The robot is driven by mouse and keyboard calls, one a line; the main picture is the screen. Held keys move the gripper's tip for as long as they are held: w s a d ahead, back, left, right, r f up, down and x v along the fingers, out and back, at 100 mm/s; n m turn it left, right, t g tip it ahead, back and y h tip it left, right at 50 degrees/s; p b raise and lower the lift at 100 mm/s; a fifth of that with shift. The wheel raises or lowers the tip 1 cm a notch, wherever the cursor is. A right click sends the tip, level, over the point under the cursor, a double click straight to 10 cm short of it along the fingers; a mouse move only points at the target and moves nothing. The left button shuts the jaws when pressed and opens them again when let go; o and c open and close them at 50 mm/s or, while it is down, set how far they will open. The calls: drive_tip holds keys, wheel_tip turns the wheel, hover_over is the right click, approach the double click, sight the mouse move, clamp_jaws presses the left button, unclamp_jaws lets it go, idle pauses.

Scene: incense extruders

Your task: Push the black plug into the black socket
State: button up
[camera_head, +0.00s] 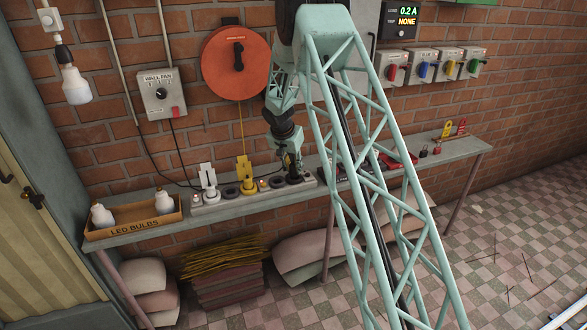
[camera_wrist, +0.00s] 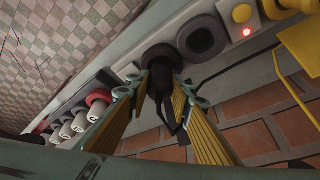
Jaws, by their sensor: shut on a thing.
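In the wrist view the black plug (camera_wrist: 161,82) is between the yellow-padded fingers of my gripper (camera_wrist: 160,98), which is shut on it. Its cord trails behind it. The plug's front is at a dark round black socket (camera_wrist: 157,53) on the grey strip and covers most of it; I cannot tell how deep it sits. In the head view my gripper (camera_head: 293,165) points down over the right part of the power strip (camera_head: 207,206). The plug is small and dark there, partly hidden by my gripper.
Another dark round socket (camera_wrist: 203,38) is beside the plug, empty. A yellow plug (camera_head: 245,172) and a white plug (camera_head: 208,180) stand in the strip further left. A box of bulbs (camera_head: 134,223) sits at the shelf's left end. The brick wall is close behind.

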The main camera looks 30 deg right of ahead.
drive_tip(key=shift+f+b, duration=0.9)
drive_tip(key=shift+b, duration=0.25)
idle(0.8)
drive_tip(key=o, duration=0.9)
drive_tip(key=shift+r, duration=0.1)
drive_tip(key=v, duration=1.1)
drive_tip(key=shift+a+r, duration=0.2)
drive_tip(key=shift+r, duration=0.15)
drive_tip(key=shift+s+r, duration=0.1)
drive_tip(key=shift+s, duration=0.05)
